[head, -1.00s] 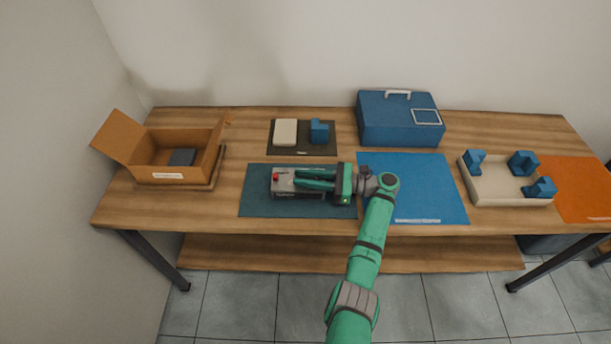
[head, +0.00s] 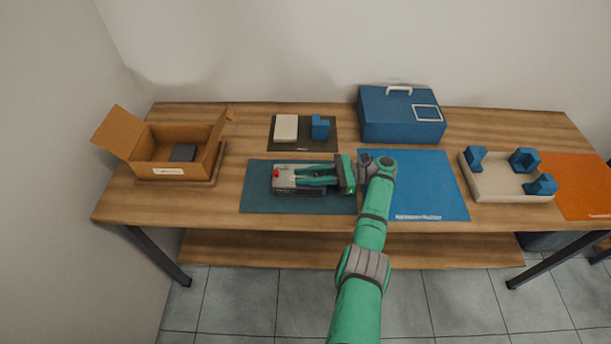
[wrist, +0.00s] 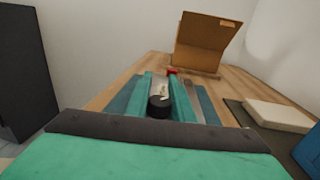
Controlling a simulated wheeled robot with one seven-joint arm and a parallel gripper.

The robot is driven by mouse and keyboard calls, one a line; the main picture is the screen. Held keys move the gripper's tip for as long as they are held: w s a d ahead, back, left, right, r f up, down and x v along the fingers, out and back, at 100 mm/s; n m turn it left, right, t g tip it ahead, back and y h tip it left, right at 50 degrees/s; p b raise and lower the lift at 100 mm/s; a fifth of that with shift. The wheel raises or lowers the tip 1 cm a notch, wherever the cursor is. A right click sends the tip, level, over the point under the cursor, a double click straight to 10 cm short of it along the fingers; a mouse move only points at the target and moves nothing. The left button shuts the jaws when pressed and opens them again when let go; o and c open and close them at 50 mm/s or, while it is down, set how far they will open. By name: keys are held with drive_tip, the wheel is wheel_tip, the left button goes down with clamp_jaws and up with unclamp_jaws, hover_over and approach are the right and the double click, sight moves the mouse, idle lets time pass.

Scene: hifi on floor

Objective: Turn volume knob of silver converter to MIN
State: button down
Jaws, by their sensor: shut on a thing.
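The silver converter (head: 284,187) lies on a dark teal mat (head: 257,204) in the left middle of the table. It has a small red part (head: 276,172) at its left end. My gripper (head: 297,178) reaches over it from the right, fingers pointing left. In the wrist view the black round volume knob (wrist: 158,106) with a light pointer mark sits between the two green fingers (wrist: 164,90). The fingers are shut on the knob. The MIN and MAX lettering is too small to read, and the fingers cover part of the converter's top.
An open cardboard box (head: 150,158) stands at the left. Behind the mat are a white block (head: 286,127) and a blue block (head: 320,127) on a dark mat. A blue case (head: 385,122), a blue mat (head: 425,190) and a cream tray (head: 490,190) lie to the right.

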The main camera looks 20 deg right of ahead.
drive_tip(key=shift+f, duration=0.1)
drive_tip(key=c, duration=1.5)
unclamp_jaws()
drive_tip(key=shift+w, duration=0.1)
drive_tip(key=shift+c, duration=0.2)
drive_tip(key=shift+r, duration=0.35)
wheel_tip(320, 180, up, 2)
drive_tip(key=shift+r, duration=0.1)
drive_tip(key=s+a+r, duration=0.3)
drive_tip(key=s+r, duration=0.7)
drive_tip(key=s, duration=0.3)
drive_tip(key=shift+s, duration=0.35)
